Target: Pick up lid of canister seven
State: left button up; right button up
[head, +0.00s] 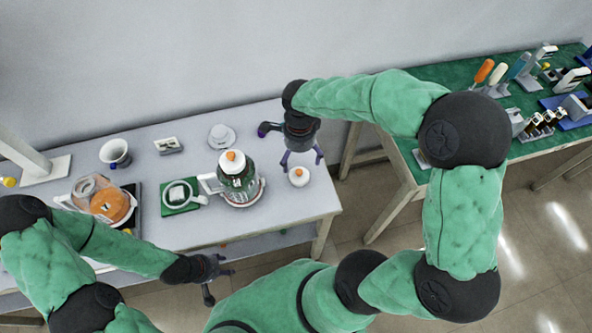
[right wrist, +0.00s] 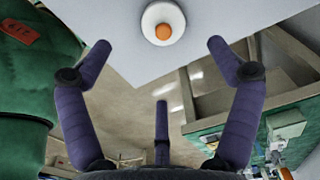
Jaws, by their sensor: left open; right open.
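A small round white lid with an orange knob (head: 299,176) sits near the right end of the grey-white table. It also shows in the right wrist view (right wrist: 149,21), at the top centre, ahead of the fingers. I see no number on it. A glass and green canister (head: 238,182), also topped with an orange knob, stands to its left. My right gripper (head: 301,160) is open and empty, just behind and above the white lid, not touching it. In the right wrist view its purple fingers (right wrist: 160,46) are spread wide. My left gripper (head: 220,281) is open and empty, in front of the table's front edge.
A green scale or tray (head: 168,209), a white cup (head: 115,153), a saucer with cup (head: 221,136) and an orange-filled vessel (head: 110,205) stand further left. A green-topped bench (head: 528,103) with tools is at right. The floor gap lies between the tables.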

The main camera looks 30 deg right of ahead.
jog(key=b, duration=0.1)
send_over(299, 171)
jog(key=f, duration=0.4)
jog(key=shift+s+a, duration=0.15)
jog(key=shift+s, duration=0.15)
jog(key=shift+w+f+b, duration=0.15)
jog(key=shift+f+b, duration=0.55)
jog(key=shift+f, duration=0.85)
jog(key=shift+w+f+b, duration=0.1)
jog(key=shift+f+b, duration=0.55)
jog(key=shift+f, duration=0.85)
jog(key=shift+r, duration=0.1)
jog(key=c, duration=1)
